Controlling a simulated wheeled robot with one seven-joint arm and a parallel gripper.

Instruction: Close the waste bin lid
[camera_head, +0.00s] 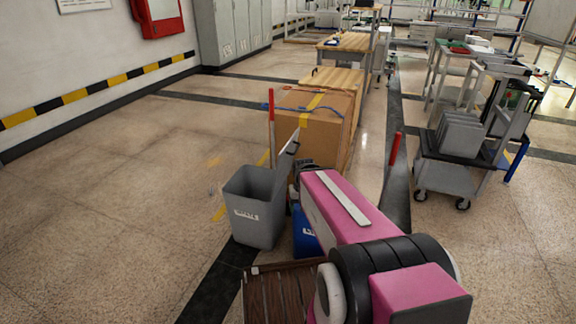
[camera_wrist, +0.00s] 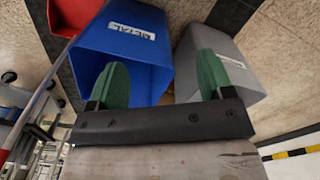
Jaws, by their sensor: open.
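An open-topped grey bin (camera_head: 257,207) with a white label stands on the floor left of my pink arm. No lid covers its mouth. It also shows at the upper right of the wrist view (camera_wrist: 240,72).
Part of a red bin (camera_wrist: 78,12) shows beside the blue one. A large cardboard box (camera_head: 315,125) stands behind the bins. Brown slats (camera_head: 285,293) lie in front. A grey cart (camera_head: 458,165) stands at right. The floor (camera_head: 110,200) at left is clear.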

